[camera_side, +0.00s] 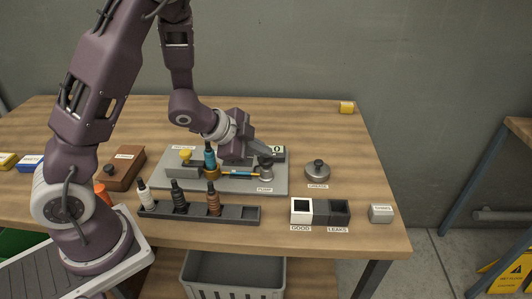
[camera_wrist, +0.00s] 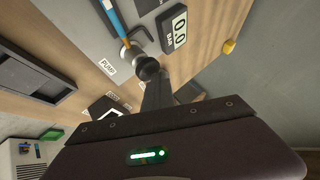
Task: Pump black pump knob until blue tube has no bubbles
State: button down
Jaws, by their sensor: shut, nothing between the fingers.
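The black pump knob (camera_wrist: 148,67) sits on the metal pump at the right of the grey plate (camera_side: 222,187); the pump (camera_side: 266,173) also shows in the side view, by the PUMP label. My gripper (camera_side: 267,154) is shut and empty, its fingertips right at the top of the knob; I cannot tell whether they touch it. In the wrist view, the fingers (camera_wrist: 155,92) point at the knob. The blue tube (camera_side: 240,174) runs left from the pump, and its end shows in the wrist view (camera_wrist: 115,20). Bubbles are too small to tell.
A gauge (camera_wrist: 178,27) beside the pump reads 0.0 BAR. A black rack (camera_side: 235,213) with several bottles stands in front of the plate. A grey round GREASE pot (camera_side: 317,172) and the GOOD (camera_side: 301,207) and LEAKS (camera_side: 339,208) boxes are at the right.

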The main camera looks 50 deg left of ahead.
jog(key=shift+r, duration=1.5)
jog(key=shift+r, duration=2.55)
notch_tip(320, 180, up, 5)
jog(key=n+t+y, duration=0.1)
jog(key=n+y, duration=0.1)
jog(key=n, duration=0.1)
send_over(262, 160)
jog(key=s+a, duration=0.1)
jog(key=a, duration=0.1)
jog(key=s+a+r+n+y, duration=0.1)
jog(key=s+r+n+y, duration=0.15)
jog(key=s+r, duration=0.2)
jog(key=s+d+n+g+h, duration=0.1)
jog(key=s+d, duration=0.3)
jog(key=s, duration=0.6)
jog(key=s+d+n+g+h, duration=0.2)
jog(key=s+d+n+g, duration=0.1)
jog(key=s, duration=0.6)
jog(key=shift+s+d+f+n, duration=0.35)
jog(key=shift+d+n, duration=0.3)
jog(key=shift+d, duration=0.35)
